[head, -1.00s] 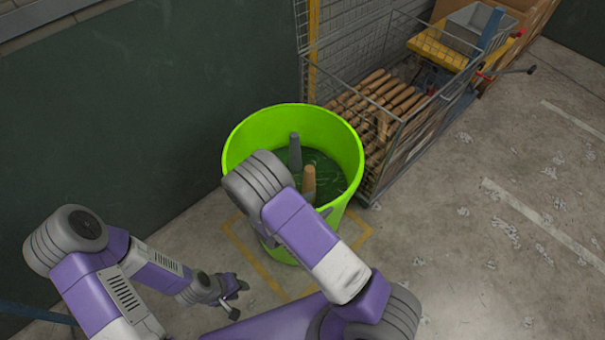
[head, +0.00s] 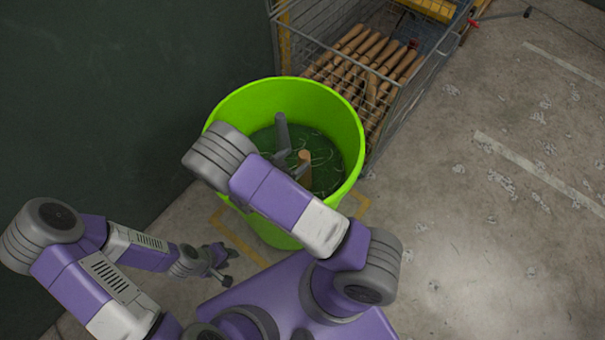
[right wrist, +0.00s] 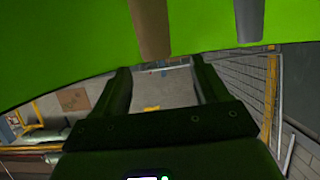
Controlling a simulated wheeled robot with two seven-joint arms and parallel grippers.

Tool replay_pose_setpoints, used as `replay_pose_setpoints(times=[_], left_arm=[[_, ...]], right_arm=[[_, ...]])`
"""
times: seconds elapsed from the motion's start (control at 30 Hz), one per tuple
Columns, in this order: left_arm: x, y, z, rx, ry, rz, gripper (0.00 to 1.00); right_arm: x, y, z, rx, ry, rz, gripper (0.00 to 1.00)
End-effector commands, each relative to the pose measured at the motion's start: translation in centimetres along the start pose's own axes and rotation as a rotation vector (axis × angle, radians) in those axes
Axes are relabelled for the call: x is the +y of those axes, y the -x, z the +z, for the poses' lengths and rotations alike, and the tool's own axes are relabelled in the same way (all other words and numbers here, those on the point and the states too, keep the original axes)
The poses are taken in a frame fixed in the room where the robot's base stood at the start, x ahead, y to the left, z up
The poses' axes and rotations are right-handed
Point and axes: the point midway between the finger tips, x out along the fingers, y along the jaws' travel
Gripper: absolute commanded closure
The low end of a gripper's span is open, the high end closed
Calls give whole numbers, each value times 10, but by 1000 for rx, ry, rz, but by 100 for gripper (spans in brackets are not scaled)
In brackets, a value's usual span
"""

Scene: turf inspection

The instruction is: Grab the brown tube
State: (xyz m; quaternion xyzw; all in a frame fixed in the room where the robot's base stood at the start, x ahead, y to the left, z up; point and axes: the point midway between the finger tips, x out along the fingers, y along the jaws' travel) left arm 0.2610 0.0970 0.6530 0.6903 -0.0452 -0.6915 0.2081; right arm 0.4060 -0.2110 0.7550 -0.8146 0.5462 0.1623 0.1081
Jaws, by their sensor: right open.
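The brown tube (head: 304,172) stands upright inside the green bin (head: 345,112), near its middle. A grey tube (head: 282,132) stands behind it, a little to the left. My right gripper (head: 293,164) is in the bin beside the brown tube, partly hidden by my forearm. In the right wrist view its two fingers (right wrist: 163,80) are apart with nothing between them. There the brown tube (right wrist: 150,28) and grey tube (right wrist: 248,20) show at the top, beyond the fingertips. My left gripper (head: 226,267) hangs low over the floor left of the bin, too small to judge.
A wire cage (head: 398,122) with several brown wooden pieces (head: 350,62) stands behind the bin at right. A dark green wall (head: 120,90) rises on the left. The concrete floor (head: 480,240) at right is open.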

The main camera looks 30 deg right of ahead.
Motion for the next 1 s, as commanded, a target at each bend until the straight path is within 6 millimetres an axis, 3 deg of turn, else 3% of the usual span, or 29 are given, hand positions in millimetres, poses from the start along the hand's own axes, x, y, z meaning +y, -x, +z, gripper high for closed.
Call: replay_pose_setpoints(times=[0.37, 0.63, 0.93, 1.0], left_arm=[[-6, -16, -1, 0, 0, 0, 65], [-10, -28, -1, 0, 0, 0, 65], [-10, -28, -2, 0, 0, 0, 65], [-10, -28, -2, 0, 0, 0, 65]], right_arm=[[2, -35, 9, 1, 0, 2, 27], [5, -72, 14, 1, -1, 3, 27], [5, -78, 13, -1, 0, 0, 27], [5, -78, 13, -1, 0, 0, 34]])
